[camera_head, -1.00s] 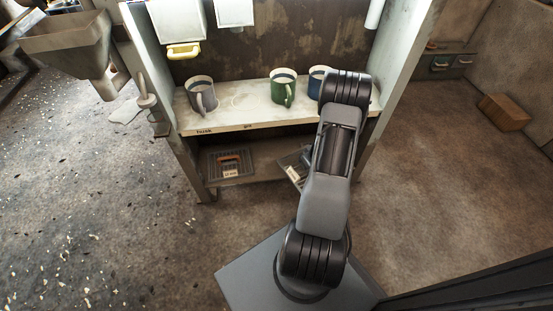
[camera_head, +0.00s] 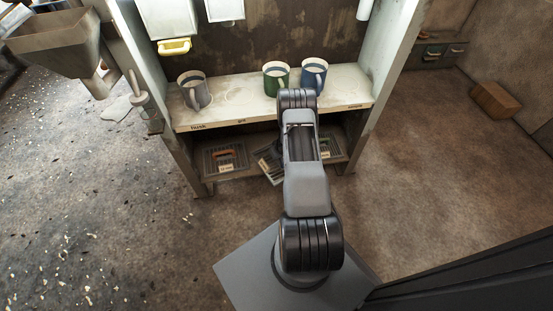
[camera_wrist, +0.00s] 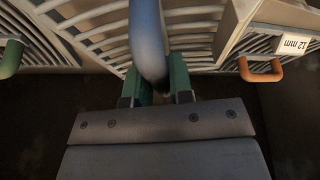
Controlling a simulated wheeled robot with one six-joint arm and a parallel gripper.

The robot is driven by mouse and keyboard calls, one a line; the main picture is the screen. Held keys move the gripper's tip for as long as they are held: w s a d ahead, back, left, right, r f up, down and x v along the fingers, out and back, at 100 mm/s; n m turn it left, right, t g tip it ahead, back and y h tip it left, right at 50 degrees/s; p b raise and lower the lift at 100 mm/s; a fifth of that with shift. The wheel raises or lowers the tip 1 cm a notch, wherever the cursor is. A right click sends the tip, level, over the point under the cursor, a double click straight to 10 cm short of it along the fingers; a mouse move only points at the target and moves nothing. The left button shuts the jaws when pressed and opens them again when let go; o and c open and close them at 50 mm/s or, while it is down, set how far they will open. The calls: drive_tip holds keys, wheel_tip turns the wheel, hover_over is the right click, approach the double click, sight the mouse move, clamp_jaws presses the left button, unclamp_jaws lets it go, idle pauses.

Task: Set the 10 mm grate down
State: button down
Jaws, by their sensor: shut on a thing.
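My gripper (camera_wrist: 160,88) is shut on the blue-grey handle (camera_wrist: 148,45) of a grate in the wrist view. I take this grate for the 10 mm one, but its own marking is not readable. Its slats (camera_wrist: 105,30) show behind the handle. In the head view a tilted grate (camera_head: 270,168) with a pale label shows at the lower shelf, left of my arm, partly hidden. The 12 mm grate (camera_wrist: 290,48), with an orange handle, is close on the right in the wrist view. A green handle (camera_wrist: 11,58) is on the left.
The lower shelf (camera_head: 245,184) sits under an upper shelf (camera_head: 235,112) bearing a grey mug (camera_head: 194,92), a green mug (camera_head: 277,78) and a blue mug (camera_head: 314,74). The orange-handled grate also shows in the head view (camera_head: 225,158). Side posts bound the shelves.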

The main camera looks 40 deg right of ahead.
drive_tip(key=shift+w+f, duration=0.3)
drive_tip(key=shift+f, duration=0.2)
drive_tip(key=shift+f+b, duration=0.5)
drive_tip(key=shift+f, duration=0.7)
drive_tip(key=shift+f, duration=0.15)
drive_tip(key=c, duration=1)
unclamp_jaws()
drive_tip(key=shift+s+a, duration=0.1)
drive_tip(key=shift+r, duration=0.25)
drive_tip(key=p+v, duration=0.1)
drive_tip(key=v, duration=1)
drive_tip(key=shift+s+r, duration=0.25)
drive_tip(key=shift+r, duration=0.05)
